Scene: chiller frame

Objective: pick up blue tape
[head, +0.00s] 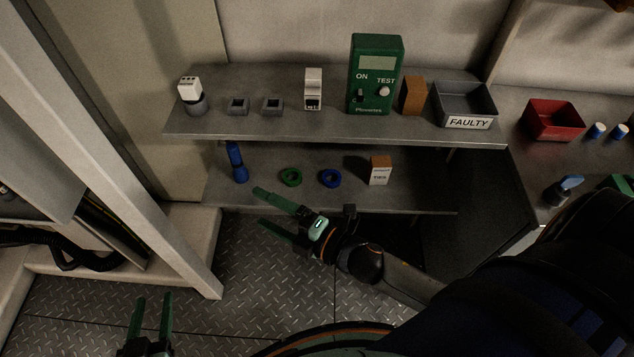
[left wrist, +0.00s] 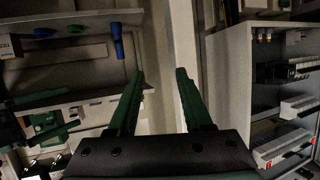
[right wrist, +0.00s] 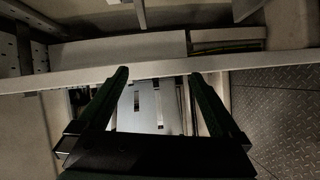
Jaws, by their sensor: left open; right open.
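The blue tape (head: 330,178) is a small blue ring lying flat on the lower shelf (head: 420,200), between a green ring of tape (head: 291,177) and a small box. The blue tape also shows in the left wrist view (left wrist: 44,32), at the upper left. My right gripper (head: 260,206) is open and empty in front of the lower shelf's front edge, to the left of the blue tape and apart from it. My left gripper (head: 153,297) is open and empty at the lower left, well away from the shelf. The right wrist view does not show the tape.
A blue flashlight (head: 236,163) stands left of the green ring. A brown and white box (head: 380,171) stands right of the blue tape. The upper shelf (head: 220,125) overhangs, holding a green tester (head: 376,75) and a grey FAULTY bin (head: 464,105). A pale post (head: 130,160) stands at left.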

